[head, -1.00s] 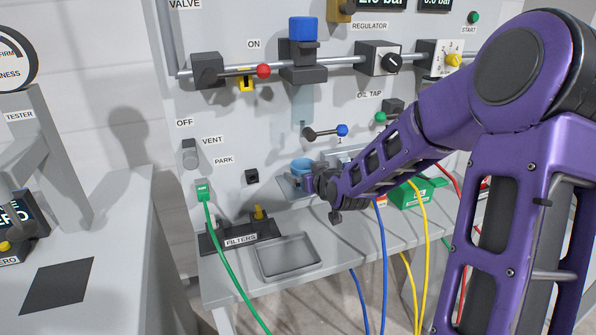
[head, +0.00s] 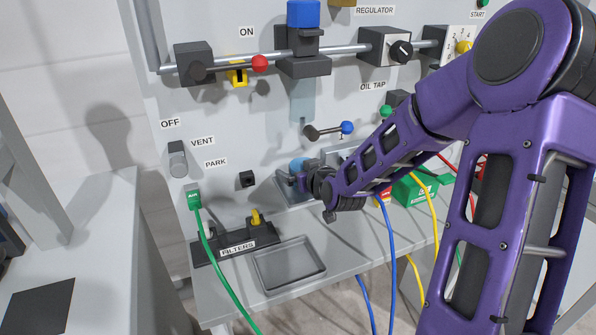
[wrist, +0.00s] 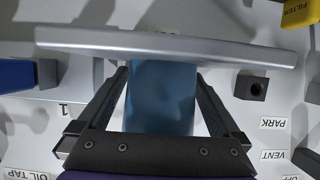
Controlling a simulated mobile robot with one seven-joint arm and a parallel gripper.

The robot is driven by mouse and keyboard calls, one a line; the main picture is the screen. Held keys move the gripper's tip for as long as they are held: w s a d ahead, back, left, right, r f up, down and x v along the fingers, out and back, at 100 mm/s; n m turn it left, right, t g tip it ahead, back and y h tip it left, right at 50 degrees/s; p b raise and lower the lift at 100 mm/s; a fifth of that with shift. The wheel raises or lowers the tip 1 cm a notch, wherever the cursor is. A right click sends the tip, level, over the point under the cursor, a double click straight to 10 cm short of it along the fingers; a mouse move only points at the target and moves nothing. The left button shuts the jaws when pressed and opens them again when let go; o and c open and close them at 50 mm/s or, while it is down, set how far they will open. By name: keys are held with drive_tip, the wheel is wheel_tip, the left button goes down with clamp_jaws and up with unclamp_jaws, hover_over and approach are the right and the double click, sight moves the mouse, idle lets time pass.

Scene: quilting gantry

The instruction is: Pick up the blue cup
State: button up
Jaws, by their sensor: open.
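The blue cup (wrist: 162,97) stands between the two fingers of my gripper (wrist: 160,90) in the wrist view. A finger lies on each side of it, with a narrow gap visible at least on the right. My gripper is open. In the head view the cup (head: 298,164) shows as a small blue patch at a grey shelf on the panel, mostly hidden behind my gripper (head: 300,183). Whether the fingers touch the cup cannot be told.
A grey tray (head: 290,287) and the black filters holder (head: 221,247) are on the bench below. A blue-knobbed lever (head: 347,128) sticks out above my gripper. A green box (head: 412,191) and hanging hoses are to the right.

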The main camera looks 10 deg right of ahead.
drive_tip(key=c, duration=1.4)
drive_tip(key=shift+r, duration=0.15)
